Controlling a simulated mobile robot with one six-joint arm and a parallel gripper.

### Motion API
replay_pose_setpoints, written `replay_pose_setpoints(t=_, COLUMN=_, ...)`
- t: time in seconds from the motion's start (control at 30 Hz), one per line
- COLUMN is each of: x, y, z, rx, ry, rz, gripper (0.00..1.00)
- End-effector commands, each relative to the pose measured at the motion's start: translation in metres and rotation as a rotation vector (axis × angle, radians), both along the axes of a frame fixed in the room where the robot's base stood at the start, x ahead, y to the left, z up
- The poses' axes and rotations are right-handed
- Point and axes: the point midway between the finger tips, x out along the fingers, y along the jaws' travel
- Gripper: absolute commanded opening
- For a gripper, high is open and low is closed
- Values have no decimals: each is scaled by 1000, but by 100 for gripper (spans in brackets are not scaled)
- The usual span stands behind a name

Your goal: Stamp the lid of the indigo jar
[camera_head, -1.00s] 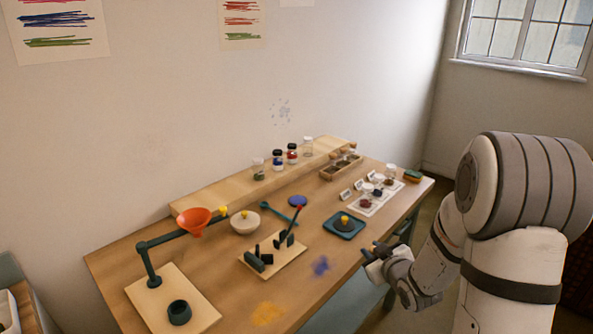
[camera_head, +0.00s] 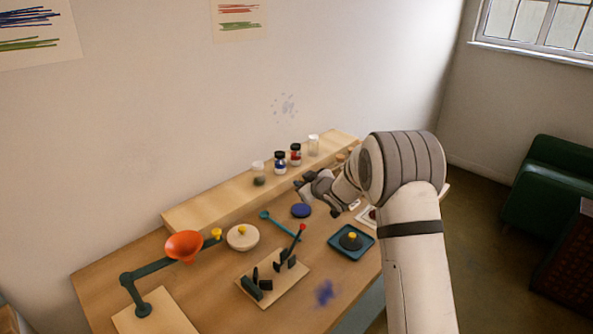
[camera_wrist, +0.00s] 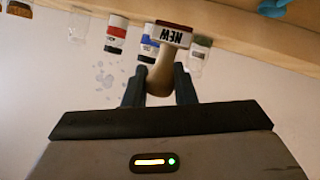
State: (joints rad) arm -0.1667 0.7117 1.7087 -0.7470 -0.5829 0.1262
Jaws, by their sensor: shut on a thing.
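My gripper (camera_wrist: 159,76) is shut on the pale wooden handle of a stamp (camera_wrist: 166,60), which has a red and dark head and the word NEW on a white band. In the head view my gripper (camera_head: 303,181) hangs in front of the shelf; the stamp cannot be made out there. The indigo jar (camera_head: 280,163), with a blue label and dark lid, stands on the shelf to the left of my gripper. In the wrist view, which is upside down, the indigo jar (camera_wrist: 148,46) is partly hidden behind the stamp. The stamp looks apart from it.
A red-labelled jar (camera_head: 295,155) stands close beside the indigo jar. An olive-filled glass jar (camera_head: 258,172) and a clear jar (camera_head: 313,145) share the raised shelf (camera_head: 210,202). A dark blue disc (camera_head: 301,210) and a teal tray (camera_head: 338,250) lie on the table. My arm hides the table's right part.

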Motion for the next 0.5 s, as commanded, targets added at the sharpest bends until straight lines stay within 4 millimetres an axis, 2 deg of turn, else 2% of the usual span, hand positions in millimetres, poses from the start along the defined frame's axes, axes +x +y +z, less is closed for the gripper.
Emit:
replay_pose_setpoints(t=0.27, x=2, y=13, z=-8, rx=0, ry=0, rz=15, gripper=9)
replay_pose_setpoints(t=0.5, x=0, y=18, z=-30, rx=0, ry=0, rz=23, gripper=9)
